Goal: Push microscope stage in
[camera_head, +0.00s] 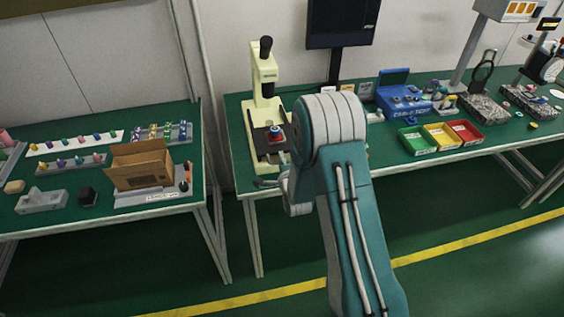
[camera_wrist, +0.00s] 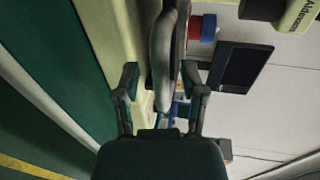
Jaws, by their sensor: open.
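The pale yellow microscope (camera_head: 263,92) stands upright at the left end of the middle bench. Its dark stage (camera_head: 261,138) carries a small red and blue piece (camera_head: 276,133), which also shows in the wrist view (camera_wrist: 208,28). A grey rounded handle (camera_head: 265,183) sticks out at the front of the microscope, over the bench's front edge. In the wrist view my gripper (camera_wrist: 160,72) is open, with one finger on each side of the grey handle (camera_wrist: 163,60). I cannot tell whether either finger touches it. My arm hides part of the bench right of the microscope.
A monitor (camera_head: 342,22) stands behind my arm. A blue case (camera_head: 402,98) and green, yellow and red bins (camera_head: 416,139) sit further right. A separate left bench holds a cardboard box (camera_head: 140,165) and small parts. The floor in front is clear.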

